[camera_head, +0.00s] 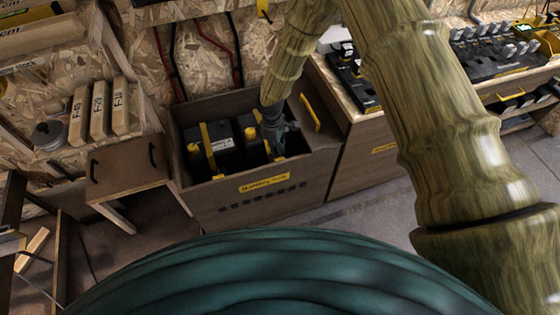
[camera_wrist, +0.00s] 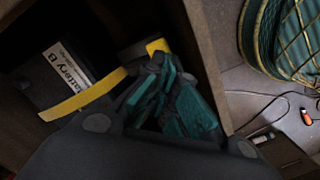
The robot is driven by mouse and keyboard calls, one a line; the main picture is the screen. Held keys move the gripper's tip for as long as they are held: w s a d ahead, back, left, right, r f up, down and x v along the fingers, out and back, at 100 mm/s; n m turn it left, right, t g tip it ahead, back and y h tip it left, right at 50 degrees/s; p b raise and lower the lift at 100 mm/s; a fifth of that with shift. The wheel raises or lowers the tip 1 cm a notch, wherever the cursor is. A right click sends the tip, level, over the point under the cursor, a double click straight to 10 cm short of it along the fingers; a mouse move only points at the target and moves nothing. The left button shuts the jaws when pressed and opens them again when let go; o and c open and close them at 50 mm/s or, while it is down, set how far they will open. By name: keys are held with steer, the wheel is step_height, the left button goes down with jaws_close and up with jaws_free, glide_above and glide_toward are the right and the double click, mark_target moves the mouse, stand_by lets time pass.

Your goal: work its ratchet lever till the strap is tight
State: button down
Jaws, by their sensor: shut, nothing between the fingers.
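My gripper (camera_head: 275,143) reaches down into the right half of a wooden battery box. In the wrist view its teal fingers (camera_wrist: 165,85) are together, with nothing seen held. A dark battery (camera_head: 222,137) with a white label stands left of it; the wrist view shows its "Battery B" label (camera_wrist: 68,72). One yellow strap (camera_head: 207,142) runs over that battery, and a second yellow strap (camera_head: 267,150) shows beside my gripper. In the wrist view a yellow piece (camera_wrist: 158,46) lies just past the fingertips. I cannot make out the ratchet lever; my fingers may hide it.
The box's front wall (camera_head: 235,205) and right wall (camera_wrist: 207,65) stand close around my gripper. A yellow handle (camera_head: 310,112) is at the box's right end. A wooden stool-like stand (camera_head: 128,165) is at left, a workbench (camera_head: 375,140) at right. Floor shows in front.

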mark_target(278, 159)
steer(key=shift+s+d+f+b, duration=0.15)
steer(key=shift+f+b, duration=0.85)
steer(key=shift+f, duration=1.05)
steer(key=shift+f+b, duration=1.2)
steer(key=shift+f, duration=1)
steer(key=shift+w+a+r, duration=0.25)
steer(key=shift+w+a, duration=0.1)
steer(key=shift+a, duration=0.35)
steer(key=shift+w+a+r, duration=0.25)
steer(key=shift+w+a, duration=0.05)
steer(key=shift+a, duration=0.4)
step_height(278, 159, up, 12)
steer(key=a, duration=0.1)
steer(key=shift+w, duration=0.25)
